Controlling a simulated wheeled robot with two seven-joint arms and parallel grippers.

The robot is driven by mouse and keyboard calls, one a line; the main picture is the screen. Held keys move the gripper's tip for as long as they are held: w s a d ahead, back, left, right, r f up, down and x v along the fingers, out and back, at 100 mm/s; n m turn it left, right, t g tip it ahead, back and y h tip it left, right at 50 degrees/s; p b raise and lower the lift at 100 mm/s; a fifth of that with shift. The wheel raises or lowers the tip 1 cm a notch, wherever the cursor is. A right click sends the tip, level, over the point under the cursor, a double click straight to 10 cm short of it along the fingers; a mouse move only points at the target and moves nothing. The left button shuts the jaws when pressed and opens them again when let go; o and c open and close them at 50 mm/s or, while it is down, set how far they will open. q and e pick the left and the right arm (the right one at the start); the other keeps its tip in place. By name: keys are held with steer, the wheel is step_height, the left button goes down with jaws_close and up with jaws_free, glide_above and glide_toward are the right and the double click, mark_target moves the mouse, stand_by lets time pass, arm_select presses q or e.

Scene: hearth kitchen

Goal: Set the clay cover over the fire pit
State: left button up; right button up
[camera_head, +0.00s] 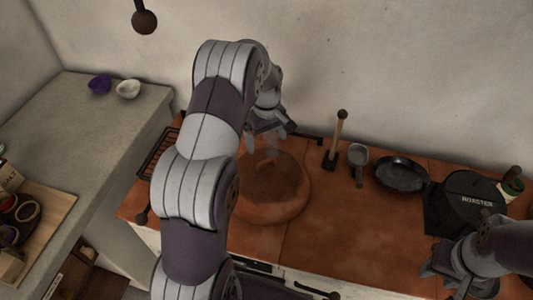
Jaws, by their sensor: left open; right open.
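A broad round terracotta form (285,211) with a darker brown middle sits on the orange tiled counter. A small orange piece (265,161) shows near its back. I cannot tell clay cover and fire pit apart here, or whether one lies over the other. My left gripper (271,133) is open, pointing down just above the back of this form; I see no contact. My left arm hides the form's left side. My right gripper (453,283) is open and empty at the lower right, by the counter's front edge, away from the form.
A wooden-handled tool (336,140), a small grey scoop (357,160), a dark pan (402,174) and a black roaster (470,199) stand right of the form. A grate (158,153) lies left. Tiles (335,235) right of the form are bare.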

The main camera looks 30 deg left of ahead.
arm_select(q)
steer(key=s+d+r+m, duration=0.3)
steer(key=s+d+m, duration=0.3)
steer(key=s, duration=0.4)
steer(key=s+d+r+m+t, duration=0.1)
steer(key=s+d+r+m, duration=0.2)
steer(key=s+d+m, duration=0.3)
steer(key=s, duration=0.3)
steer(key=shift+s+r, duration=0.25)
steer(key=shift+s, duration=0.1)
